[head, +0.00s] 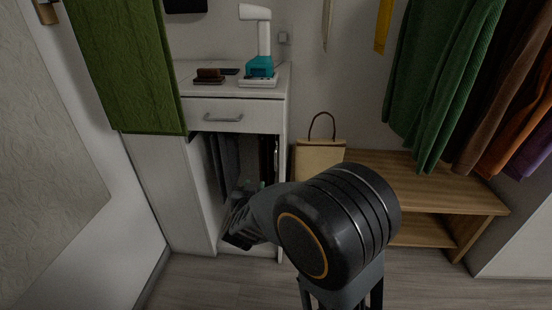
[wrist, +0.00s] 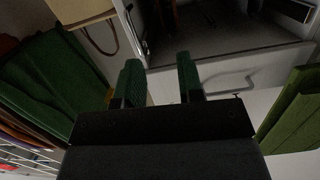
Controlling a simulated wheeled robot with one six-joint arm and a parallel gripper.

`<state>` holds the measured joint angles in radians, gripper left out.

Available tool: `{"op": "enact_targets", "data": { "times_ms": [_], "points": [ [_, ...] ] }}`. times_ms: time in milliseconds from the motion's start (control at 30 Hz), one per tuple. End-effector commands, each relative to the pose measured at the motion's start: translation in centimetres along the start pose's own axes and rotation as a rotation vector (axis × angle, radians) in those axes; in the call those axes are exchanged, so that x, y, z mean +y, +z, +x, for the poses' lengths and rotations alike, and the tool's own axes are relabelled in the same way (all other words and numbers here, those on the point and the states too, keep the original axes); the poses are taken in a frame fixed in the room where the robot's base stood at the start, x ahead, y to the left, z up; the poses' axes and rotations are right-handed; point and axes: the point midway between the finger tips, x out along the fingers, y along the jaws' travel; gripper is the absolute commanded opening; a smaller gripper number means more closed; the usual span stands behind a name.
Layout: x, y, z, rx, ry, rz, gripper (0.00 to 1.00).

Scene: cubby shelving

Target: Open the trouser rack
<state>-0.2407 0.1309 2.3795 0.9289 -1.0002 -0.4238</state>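The white cabinet (head: 200,212) stands left of centre, with an open compartment below its drawer. Dark trousers (head: 227,160) hang inside the compartment, with more dark cloth (head: 268,155) at its right side. The rack's own rail or handle cannot be made out clearly. My gripper (head: 240,225) is in front of the lower part of the compartment, and my arm hides part of the opening. In the wrist view, the two green-padded fingers of my gripper (wrist: 159,80) are apart with nothing between them. The compartment (wrist: 215,35) lies beyond them, with dark shapes inside.
A white drawer (head: 223,116) with a grey handle (head: 223,118) is above the compartment. A beige bag (head: 320,157) sits on a wooden bench (head: 440,180) at right, below hanging clothes (head: 440,75). Floor shows in front.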

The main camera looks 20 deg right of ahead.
Motion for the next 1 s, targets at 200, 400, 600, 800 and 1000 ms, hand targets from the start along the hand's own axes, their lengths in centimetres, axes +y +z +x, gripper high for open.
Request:
{"op": "enact_targets", "data": {
  "times_ms": [200, 400, 600, 800, 1000],
  "points": [
    [1.8, -0.7, -0.1, 0.119, 0.159, -0.044, 0.35],
    [2.7, -0.9, 1.4, 0.148, 0.202, -0.055, 0.35],
    [3.6, -1.4, 5.1, 0.148, 0.204, -0.056, 0.35],
    [4.2, -2.0, 8.8, 0.147, 0.2, -0.055, 0.35],
    [4.7, -2.5, 11.4, 0.147, 0.198, -0.055, 0.35]
  ]
}}
